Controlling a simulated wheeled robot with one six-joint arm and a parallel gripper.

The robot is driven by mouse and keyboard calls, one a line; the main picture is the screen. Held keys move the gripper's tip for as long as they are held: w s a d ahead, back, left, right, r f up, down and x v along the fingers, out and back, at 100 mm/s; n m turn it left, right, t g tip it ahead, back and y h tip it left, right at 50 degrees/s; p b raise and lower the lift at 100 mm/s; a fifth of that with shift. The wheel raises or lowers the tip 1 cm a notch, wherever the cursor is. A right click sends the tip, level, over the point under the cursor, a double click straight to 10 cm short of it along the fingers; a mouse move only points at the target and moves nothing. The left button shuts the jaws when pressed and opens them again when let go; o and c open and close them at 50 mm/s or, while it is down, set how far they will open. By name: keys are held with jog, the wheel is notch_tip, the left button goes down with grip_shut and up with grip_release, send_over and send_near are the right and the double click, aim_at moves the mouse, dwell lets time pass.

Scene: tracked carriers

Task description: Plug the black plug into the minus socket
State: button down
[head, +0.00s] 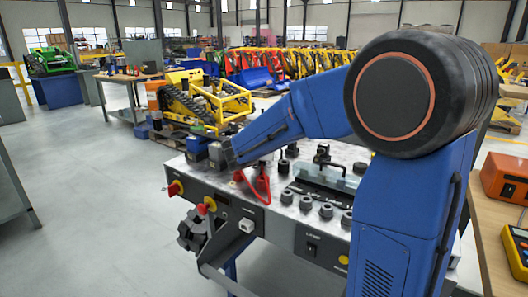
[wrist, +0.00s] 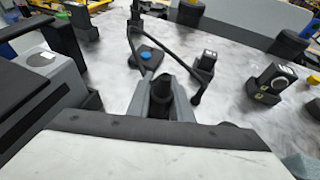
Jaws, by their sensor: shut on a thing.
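In the wrist view my gripper (wrist: 160,98) is shut on the black plug (wrist: 159,88), which sits between its two grey fingers. The plug's lower end is hidden by the fingers. A black cable (wrist: 169,47) loops just beyond the fingers over the pale bench top (wrist: 115,72). Small black blocks with pale-marked faces, one to the right (wrist: 207,61) and one farther right (wrist: 279,75), stand apart from the gripper. The markings are too small to tell which is the minus socket. In the head view my arm reaches over the bench's left part; the fingertips and plug cannot be made out.
A dark plate with a blue button (wrist: 146,55) lies just beyond the gripper. A grey box (wrist: 48,78) stands close on the left.

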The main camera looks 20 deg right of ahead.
jog(key=shift+f, duration=0.15)
jog(key=c, duration=1.5)
grip_release()
